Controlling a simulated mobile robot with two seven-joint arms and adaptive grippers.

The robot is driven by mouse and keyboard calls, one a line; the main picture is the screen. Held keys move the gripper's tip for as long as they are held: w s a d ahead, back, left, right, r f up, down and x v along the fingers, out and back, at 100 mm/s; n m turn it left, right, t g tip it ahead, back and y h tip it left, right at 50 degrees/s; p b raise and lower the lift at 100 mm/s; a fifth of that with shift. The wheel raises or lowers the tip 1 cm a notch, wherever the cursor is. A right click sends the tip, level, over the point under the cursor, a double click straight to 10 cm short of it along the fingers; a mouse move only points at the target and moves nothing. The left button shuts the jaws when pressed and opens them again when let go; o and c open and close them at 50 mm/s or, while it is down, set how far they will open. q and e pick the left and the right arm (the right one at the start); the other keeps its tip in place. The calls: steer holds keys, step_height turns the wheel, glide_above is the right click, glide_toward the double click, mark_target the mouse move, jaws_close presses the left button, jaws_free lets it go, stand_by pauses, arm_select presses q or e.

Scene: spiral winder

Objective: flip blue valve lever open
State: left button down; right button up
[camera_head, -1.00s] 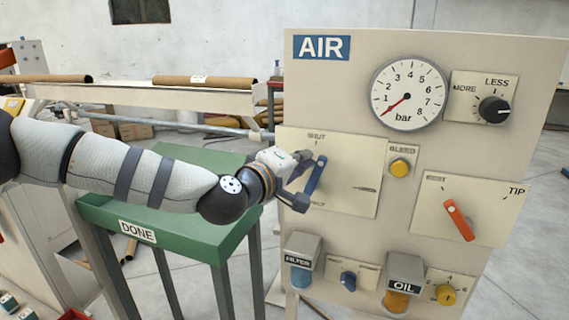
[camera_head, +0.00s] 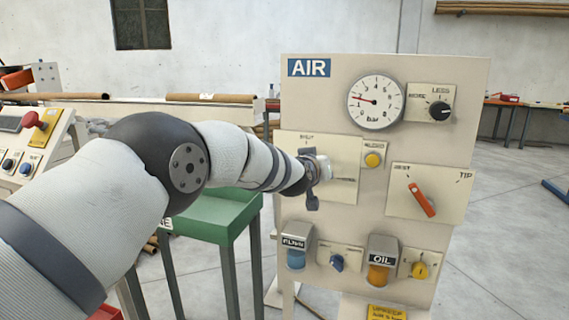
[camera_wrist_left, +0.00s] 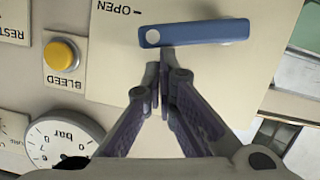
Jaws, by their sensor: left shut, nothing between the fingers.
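The blue valve lever (camera_wrist_left: 195,31) lies nearly level across its cream plate (camera_wrist_left: 120,75) in the upside-down left wrist view. One end, with a round silver spot, is beside the OPEN mark (camera_wrist_left: 118,7). My left gripper (camera_wrist_left: 160,58) is shut and empty, its fingertips right at the lever's edge near that end. I cannot tell whether they touch. In the head view my left gripper (camera_head: 318,172) is in front of the valve plate (camera_head: 347,185) and hides the lever. The SHUT label shows above it. My right gripper is not in view.
The AIR panel (camera_head: 455,90) carries a pressure gauge (camera_head: 376,102), a yellow BLEED button (camera_head: 373,160), a black knob (camera_head: 439,110) and an orange lever (camera_head: 421,200). Filter and oil bowls are below. A green stand (camera_head: 215,217) is left of the panel, under my arm.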

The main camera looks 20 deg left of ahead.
arm_select(q)
steer(key=shift+d+f, duration=0.55)
steer(key=shift+f, duration=0.15)
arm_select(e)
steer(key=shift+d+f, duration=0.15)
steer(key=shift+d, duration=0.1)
arm_select(q)
steer(key=shift+d+f, duration=0.1)
steer(key=shift+f, duration=0.05)
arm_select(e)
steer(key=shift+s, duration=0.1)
arm_select(q)
step_height(320, 180, up, 7)
steer(key=p, duration=0.3)
steer(key=s+p, duration=0.2)
steer(key=s, duration=0.7)
steer(key=shift+s+a+f, duration=0.2)
steer(key=shift+s+f, duration=0.1)
steer(key=shift+s, duration=0.1)
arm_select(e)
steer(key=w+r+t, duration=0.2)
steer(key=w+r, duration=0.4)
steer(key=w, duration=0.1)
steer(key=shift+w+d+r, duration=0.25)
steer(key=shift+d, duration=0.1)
